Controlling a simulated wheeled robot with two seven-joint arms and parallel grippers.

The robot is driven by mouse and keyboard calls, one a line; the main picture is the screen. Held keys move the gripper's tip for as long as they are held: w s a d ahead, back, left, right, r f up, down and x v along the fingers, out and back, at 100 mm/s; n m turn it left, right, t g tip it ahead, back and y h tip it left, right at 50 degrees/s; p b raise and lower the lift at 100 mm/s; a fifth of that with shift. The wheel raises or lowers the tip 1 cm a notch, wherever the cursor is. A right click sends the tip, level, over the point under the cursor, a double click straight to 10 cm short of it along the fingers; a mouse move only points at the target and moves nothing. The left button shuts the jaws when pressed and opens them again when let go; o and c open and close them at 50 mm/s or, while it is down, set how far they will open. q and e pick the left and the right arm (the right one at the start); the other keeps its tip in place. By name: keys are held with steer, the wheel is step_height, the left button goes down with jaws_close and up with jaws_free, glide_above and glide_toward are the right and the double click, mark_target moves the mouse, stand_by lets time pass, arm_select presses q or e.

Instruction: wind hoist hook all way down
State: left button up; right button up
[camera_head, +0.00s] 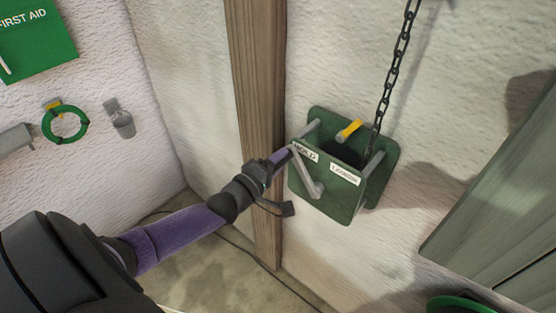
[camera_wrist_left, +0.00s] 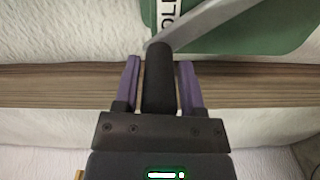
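The hoist (camera_head: 338,178) is a green box on the white wall, with labels and a grey crank arm (camera_head: 308,172) on its front. A yellow lever (camera_head: 349,131) sticks up at its top. A dark chain (camera_head: 397,62) runs up from it. My left gripper (camera_head: 278,158) is at the crank's end. In the left wrist view the black crank handle (camera_wrist_left: 159,78) lies between its purple fingers, which are closed in on it with only narrow slits showing. The hook and my right gripper are not in view.
A wooden post (camera_head: 262,90) stands left of the hoist, behind my left gripper. A grey wooden panel (camera_head: 500,200) is at the right. A green first aid box (camera_head: 35,45) and a green ring (camera_head: 65,123) hang on the left wall.

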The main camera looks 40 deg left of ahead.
arm_select(q)
steer(key=shift+o, duration=1.2)
steer(key=s, duration=1)
steer(key=shift+a+p, duration=0.4)
